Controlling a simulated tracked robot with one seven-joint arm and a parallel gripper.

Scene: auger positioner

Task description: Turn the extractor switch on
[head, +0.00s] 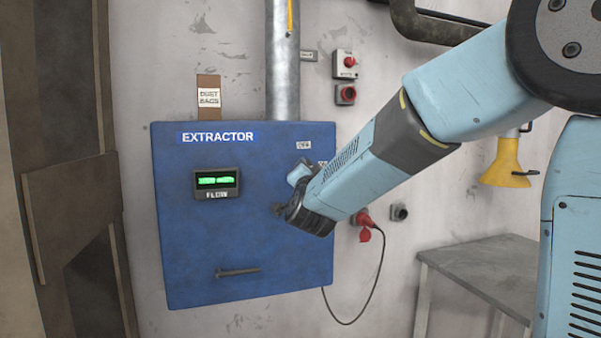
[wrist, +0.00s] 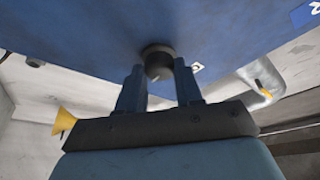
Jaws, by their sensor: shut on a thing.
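The blue extractor box (head: 190,270) hangs on the wall in the head view, with the white word EXTRACTOR along its top. Its flow display (head: 216,181) shows green bars. My gripper (head: 284,209) is at the right part of the box front, and my wrist hides most of the switch area in this view. In the wrist view, a dark round switch knob (wrist: 158,58) stands out from the blue box face (wrist: 90,38). My gripper (wrist: 160,82) has its two fingers on either side of the knob, shut on it. The knob's pointer direction is hidden.
A red plug (head: 364,220) with a hanging cable is right of the box. A grey table (head: 480,270) stands at lower right. A yellow funnel-like piece (head: 506,165) hangs at right.

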